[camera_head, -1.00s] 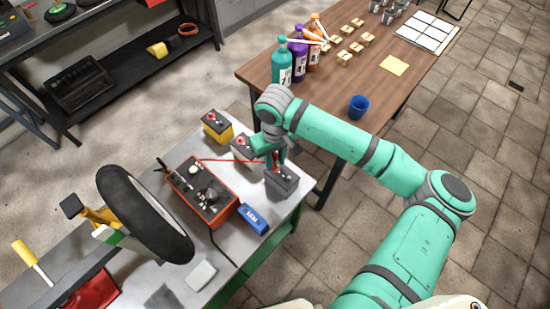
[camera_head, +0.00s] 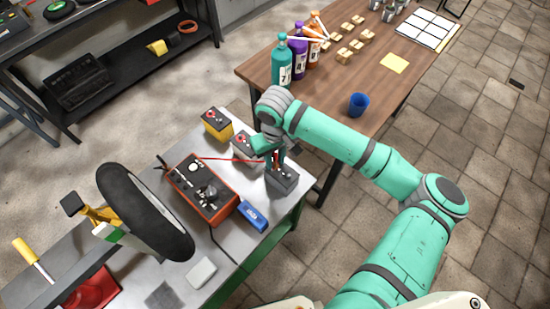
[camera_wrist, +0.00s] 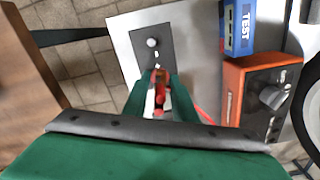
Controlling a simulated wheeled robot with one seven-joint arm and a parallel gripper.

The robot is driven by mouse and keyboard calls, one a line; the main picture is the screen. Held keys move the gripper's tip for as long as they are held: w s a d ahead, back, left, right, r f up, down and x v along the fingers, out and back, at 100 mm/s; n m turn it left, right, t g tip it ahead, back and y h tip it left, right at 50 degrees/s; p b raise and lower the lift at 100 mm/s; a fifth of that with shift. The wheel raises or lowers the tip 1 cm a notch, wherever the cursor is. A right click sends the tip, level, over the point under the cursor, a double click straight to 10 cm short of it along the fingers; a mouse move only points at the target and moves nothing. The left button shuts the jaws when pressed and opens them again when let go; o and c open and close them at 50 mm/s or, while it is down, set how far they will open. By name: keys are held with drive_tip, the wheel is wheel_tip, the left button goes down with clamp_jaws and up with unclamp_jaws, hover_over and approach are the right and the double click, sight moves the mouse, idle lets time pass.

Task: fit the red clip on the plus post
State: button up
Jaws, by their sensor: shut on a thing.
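My gripper (camera_wrist: 157,96) is shut on the red clip (camera_wrist: 160,77), whose jaws point toward the dark top of a grey battery (camera_wrist: 143,62). In the head view my gripper (camera_head: 273,157) is over the same battery (camera_head: 283,181) near the bench corner. A bare silvery post (camera_wrist: 152,43) stands beyond the clip's tip. The clip's tip and my fingers cover the near part of the battery top, so the plus post is not clearly visible there. I cannot tell whether the clip touches a post. A red cable (camera_head: 222,160) runs from the clip to the orange charger (camera_head: 206,187).
A yellow battery (camera_head: 217,125) and another grey battery (camera_head: 243,145) stand to the left of my gripper. A blue TEST box (camera_head: 252,215) lies close by, also visible in the wrist view (camera_wrist: 240,27). A wooden table (camera_head: 330,120) with bottles is behind my arm.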

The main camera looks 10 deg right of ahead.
drive_tip(key=shift+f, duration=0.2)
idle(0.6)
drive_tip(key=o, duration=1.7)
drive_tip(key=shift+r, duration=0.1)
drive_tip(key=shift+r, duration=3.9)
